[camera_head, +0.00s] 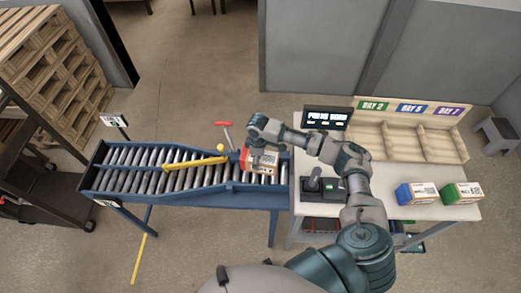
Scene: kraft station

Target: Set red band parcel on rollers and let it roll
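The red band parcel (264,162) is a small brown box with a white label and a red band at its left end. It is at the right end of the roller conveyor (172,196), over the rollers. I cannot tell whether it rests on them or is held just above. My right gripper (257,143) is at the parcel's upper side, with my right arm reaching in from the lower right. Its fingers are hidden, so I cannot see whether they close on the parcel. My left gripper is not in view.
A yellow bar (196,163) crosses the rollers left of the parcel, near a red-handled lever (224,127). A blue box (416,194) and a green box (460,193) sit on the table (384,210). A wooden bay rack (436,144) and a small screen (326,117) stand behind.

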